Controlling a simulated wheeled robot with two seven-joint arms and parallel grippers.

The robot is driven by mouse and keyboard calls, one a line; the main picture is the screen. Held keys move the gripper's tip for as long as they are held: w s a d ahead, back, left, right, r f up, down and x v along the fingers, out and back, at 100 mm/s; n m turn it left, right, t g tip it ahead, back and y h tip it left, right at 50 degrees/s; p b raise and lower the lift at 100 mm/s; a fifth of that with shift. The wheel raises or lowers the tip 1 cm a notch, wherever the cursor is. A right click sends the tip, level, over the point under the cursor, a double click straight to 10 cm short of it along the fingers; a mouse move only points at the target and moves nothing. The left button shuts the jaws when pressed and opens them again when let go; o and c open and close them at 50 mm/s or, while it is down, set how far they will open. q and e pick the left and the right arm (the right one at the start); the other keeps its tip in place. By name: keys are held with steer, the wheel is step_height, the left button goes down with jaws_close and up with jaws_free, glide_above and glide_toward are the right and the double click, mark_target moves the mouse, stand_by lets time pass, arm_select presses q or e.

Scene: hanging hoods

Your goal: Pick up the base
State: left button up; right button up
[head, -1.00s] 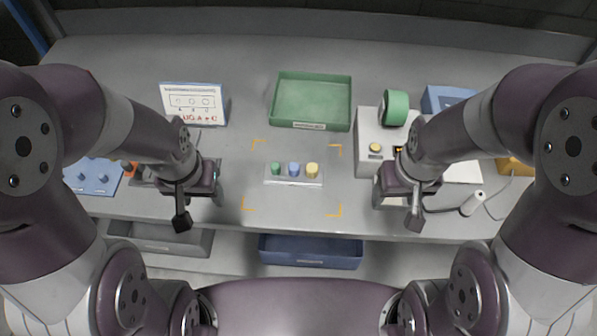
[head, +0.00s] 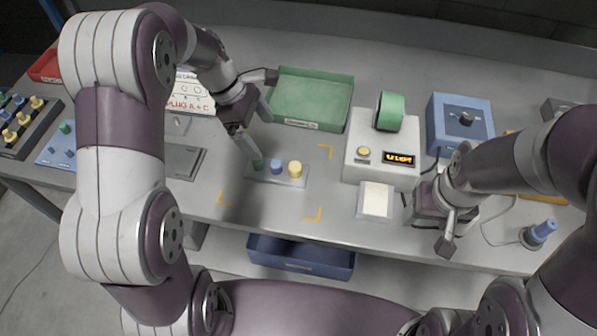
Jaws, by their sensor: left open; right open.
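The base (head: 262,178) is a small pale grey plate inside the orange corner marks in the middle of the table. It carries a green plug (head: 257,164), a blue plug (head: 276,167) and a yellow plug (head: 295,169) in a row. My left gripper (head: 262,118) is open with its fingers spread wide. One finger points down close to the green plug; I cannot tell whether it touches. My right gripper (head: 440,226) is open near the table's front edge, right of the white pad, and holds nothing visible.
A green tray (head: 344,105) stands behind the base. A grey device with a display (head: 398,158), a green roll (head: 390,111) and a white pad (head: 377,200) are to the right. A blue box (head: 460,125) stands further right. A sign (head: 190,95) is at the left.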

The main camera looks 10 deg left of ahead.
mark_target(275, 162)
arm_select(q)
steer(key=f, duration=0.1)
steer(key=f+b, duration=0.1)
steer(key=s+f+b, duration=0.1)
steer(key=f, duration=0.1)
steer(key=shift+a, duration=0.35)
steer(key=d+f, duration=0.1)
steer(key=w+d+f, duration=0.1)
steer(key=f, duration=0.1)
steer(key=shift+d+f, duration=0.1)
steer(key=shift+d, duration=0.25)
steer(key=x, duration=0.4)
steer(key=shift+s+a, duration=0.25)
steer(key=shift+s, duration=0.15)
steer(key=shift+w+d+f, duration=0.1)
steer(key=shift+d+f, duration=0.05)
steer(key=shift+f, duration=0.2)
steer(key=shift+d, duration=0.1)
steer(key=c, duration=1.4)
steer(key=shift+r, duration=0.1)
steer(key=shift+c, duration=0.9)
arm_select(e)
steer(key=shift+s+a+f, duration=0.1)
steer(key=shift+a+f, duration=0.25)
steer(key=shift+f, duration=0.25)
steer(key=shift+a+f, duration=0.3)
steer(key=shift+f, duration=0.3)
arm_select(q)
steer(key=shift+r, duration=0.1)
